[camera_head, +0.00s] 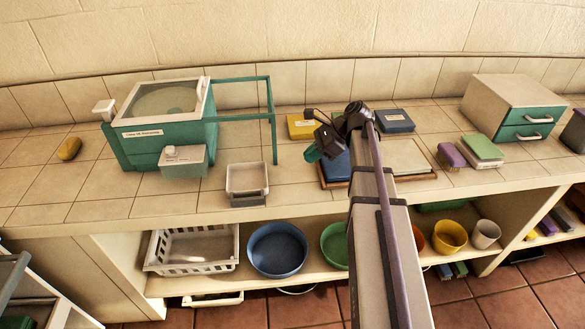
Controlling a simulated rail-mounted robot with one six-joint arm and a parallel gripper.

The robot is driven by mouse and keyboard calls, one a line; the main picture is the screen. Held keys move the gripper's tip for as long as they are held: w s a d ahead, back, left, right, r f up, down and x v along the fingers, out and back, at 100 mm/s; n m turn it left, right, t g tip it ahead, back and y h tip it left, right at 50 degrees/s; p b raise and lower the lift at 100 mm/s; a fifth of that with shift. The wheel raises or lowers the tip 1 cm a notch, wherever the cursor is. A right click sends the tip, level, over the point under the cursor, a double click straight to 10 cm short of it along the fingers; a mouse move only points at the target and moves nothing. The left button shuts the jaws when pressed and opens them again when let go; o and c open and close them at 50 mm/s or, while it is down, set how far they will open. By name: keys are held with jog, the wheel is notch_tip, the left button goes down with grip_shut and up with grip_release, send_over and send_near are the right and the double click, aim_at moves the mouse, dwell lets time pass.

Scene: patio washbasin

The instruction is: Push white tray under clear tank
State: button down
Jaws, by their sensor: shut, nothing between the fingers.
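A small white tray (247,178) stands on the tiled counter near its front edge, left of centre. Behind and left of it is a teal box-like tank (166,112) with a pale-framed, see-through top and a label on its front. A small grey-green box (184,162) with a white knob on top stands against the tank's front, left of the tray. My gripper (314,151) is to the right of the tray and apart from it, over a blue board. It is small in view and shut on nothing; its fingertips are hard to make out.
A thin teal frame (272,120) stands behind the tray, right of the tank. A blue board (337,168) and a pale board (405,160) lie near my gripper. A yellow sponge (69,149) lies far left. A drawer unit (513,105) is far right.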

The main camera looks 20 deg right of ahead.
jog(key=b+x, duration=0.3)
jog(key=x, duration=0.1)
jog(key=b+x, duration=0.3)
jog(key=x, duration=0.2)
jog(key=shift+d+f, duration=0.15)
jog(key=shift+f, duration=0.15)
jog(key=shift+w+a+r, duration=0.1)
jog(key=shift+w+a, duration=0.15)
jog(key=shift+a, duration=0.85)
jog(key=shift+w+a+r, duration=0.1)
jog(key=shift+w+a, duration=0.15)
jog(key=shift+a, duration=0.9)
jog(key=shift+f, duration=0.1)
